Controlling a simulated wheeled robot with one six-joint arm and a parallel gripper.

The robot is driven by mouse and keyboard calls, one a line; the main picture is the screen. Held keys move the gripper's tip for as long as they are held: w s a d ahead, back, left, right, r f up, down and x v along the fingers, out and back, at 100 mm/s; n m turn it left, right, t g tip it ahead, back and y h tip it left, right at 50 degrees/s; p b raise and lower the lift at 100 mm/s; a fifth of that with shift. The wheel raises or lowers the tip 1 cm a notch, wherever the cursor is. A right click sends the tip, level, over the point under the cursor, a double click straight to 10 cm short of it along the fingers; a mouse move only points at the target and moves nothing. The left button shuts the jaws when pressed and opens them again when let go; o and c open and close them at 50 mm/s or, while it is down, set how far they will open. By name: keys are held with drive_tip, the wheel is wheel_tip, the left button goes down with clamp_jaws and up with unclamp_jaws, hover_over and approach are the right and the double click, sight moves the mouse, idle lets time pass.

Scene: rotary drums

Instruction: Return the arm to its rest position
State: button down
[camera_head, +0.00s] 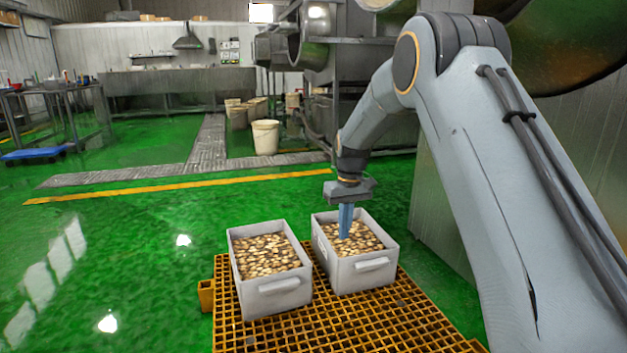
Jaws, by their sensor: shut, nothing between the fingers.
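My arm comes in from the right and bends down to my gripper (345,222). The gripper points downward over the right grey crate (372,279), with its blue fingers together. Nothing shows between the fingers. The fingertips appear at or just above the brown pieces (361,240) in that crate; I cannot tell whether they touch. The left grey crate (273,300) stands beside it and is also filled with brown pieces.
Both crates stand on a yellow grated pallet (340,325). Large metal drums (313,38) and frames stand behind and to the right. A white bucket (265,137) stands further back. Green floor (130,245) at the left is clear.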

drive_tip(key=s+a+r, duration=0.3)
drive_tip(key=s+a, duration=0.1)
drive_tip(key=s, duration=0.3)
drive_tip(key=s+a+r+n, duration=0.1)
drive_tip(key=s+a+r, duration=0.3)
drive_tip(key=s, duration=0.4)
drive_tip(key=s+a+r, duration=0.3)
drive_tip(key=s+a, duration=0.2)
drive_tip(key=s, duration=0.2)
drive_tip(key=s+d+n+y, duration=0.1)
drive_tip(key=s+d, duration=0.1)
drive_tip(key=s, duration=2.5)
drive_tip(key=d+r+m+p, duration=0.3)
drive_tip(key=d+r+p, duration=0.7)
drive_tip(key=p, duration=0.8)
drive_tip(key=d+r+m+h+p, duration=0.1)
drive_tip(key=d+r+m+p, duration=0.2)
drive_tip(key=d+r+p, duration=0.7)
wheel_tip(320, 180, up, 6)
drive_tip(key=p, duration=0.7)
drive_tip(key=shift+h+p, duration=0.3)
drive_tip(key=shift+p, duration=0.1)
